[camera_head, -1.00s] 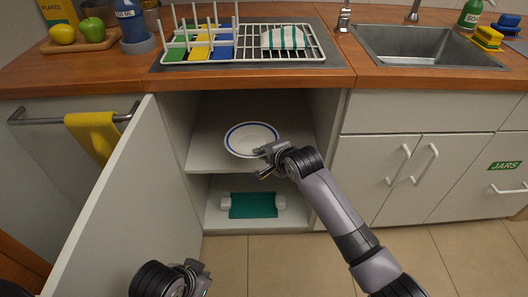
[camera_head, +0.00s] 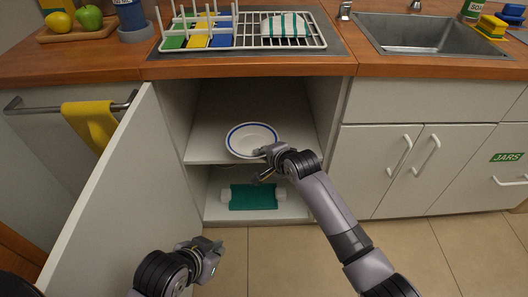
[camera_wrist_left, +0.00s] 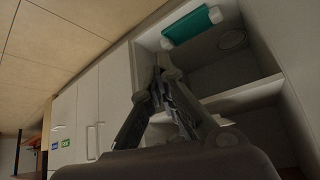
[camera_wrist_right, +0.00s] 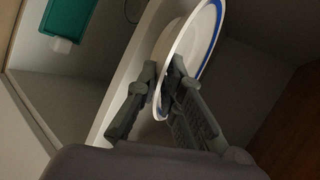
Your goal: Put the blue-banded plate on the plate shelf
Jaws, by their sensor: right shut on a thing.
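The blue-banded plate (camera_head: 252,138), white with a blue ring near its rim, is in the open cabinet at the level of the middle shelf (camera_head: 205,148). My right gripper (camera_head: 264,163) is shut on its near rim. In the right wrist view the plate (camera_wrist_right: 192,45) runs between the two fingers (camera_wrist_right: 163,80), close to the pale shelf board (camera_wrist_right: 122,85). I cannot tell whether the plate touches the shelf. My left gripper (camera_head: 216,250) is empty, low in front of the cabinet. In the left wrist view its fingertips (camera_wrist_left: 163,72) come together.
The open cabinet door (camera_head: 120,190) stands at the left. A green roll-like thing (camera_head: 253,197) lies on the cabinet floor below the shelf. A dish rack (camera_head: 285,42) and the sink (camera_head: 425,38) are on the counter above. A yellow towel (camera_head: 90,122) hangs at the left.

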